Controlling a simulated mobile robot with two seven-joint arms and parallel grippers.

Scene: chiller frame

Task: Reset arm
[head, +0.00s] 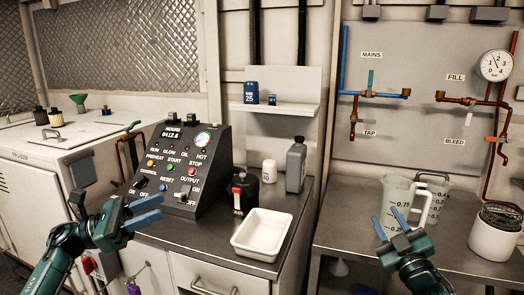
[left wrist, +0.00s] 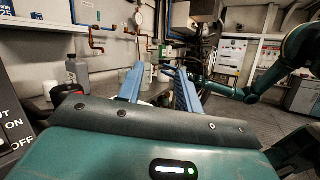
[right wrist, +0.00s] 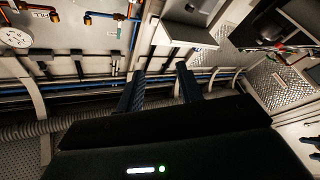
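My left gripper (head: 160,207) is in front of the sloped control panel, above the counter's left front side. Its two blue fingers stand apart with nothing between them, and they also show apart in the left wrist view (left wrist: 158,80). My right gripper (head: 388,218) is in front of the right-hand bench, near the clear measuring jug (head: 402,200). Its blue fingers are apart and empty, as the right wrist view (right wrist: 160,80) also shows. I cannot tell whether it touches the jug.
The control panel (head: 188,150) stands on the counter with a white tray (head: 263,232), a black bottle with red (head: 243,190) and a grey bottle (head: 296,165). Pipes and a gauge (head: 496,65) are on the right wall. A white canister (head: 494,238) stands far right.

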